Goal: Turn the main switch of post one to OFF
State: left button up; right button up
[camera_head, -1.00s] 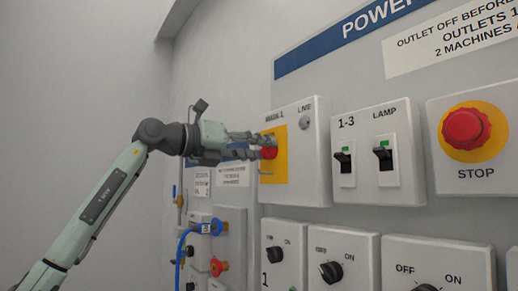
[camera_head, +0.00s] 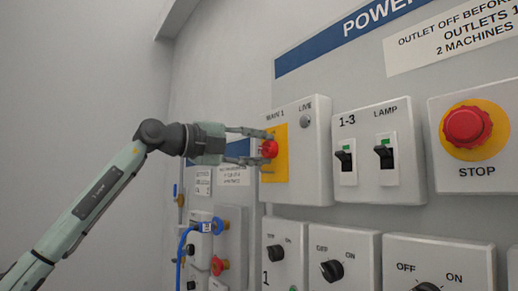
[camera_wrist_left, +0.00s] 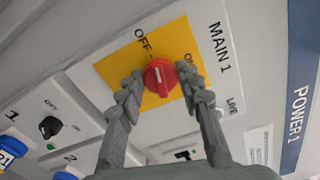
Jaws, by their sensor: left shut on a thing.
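The main switch (camera_head: 270,149) is a red knob on a yellow plate (camera_head: 281,165) on the light grey box labelled MAIN 1 (camera_head: 312,175). My left gripper (camera_head: 264,147) is shut on this knob, one finger above and one below it. In the left wrist view, the red knob (camera_wrist_left: 159,77) sits between the two fingertips. The white mark on its face appears to point toward the OFF label (camera_wrist_left: 143,41); the ON label (camera_wrist_left: 189,60) is to the right. My right gripper is in neither view.
A lamp labelled LIVE (camera_head: 304,122) looks grey. To the right are a box with two black toggles (camera_head: 383,175) and a red STOP button (camera_head: 466,126). Black OFF/ON knobs (camera_head: 332,270) sit below.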

pick_arm(q)
jog(key=shift+n, duration=0.6)
jog(key=o, duration=1.2)
jog(key=shift+c, duration=0.2)
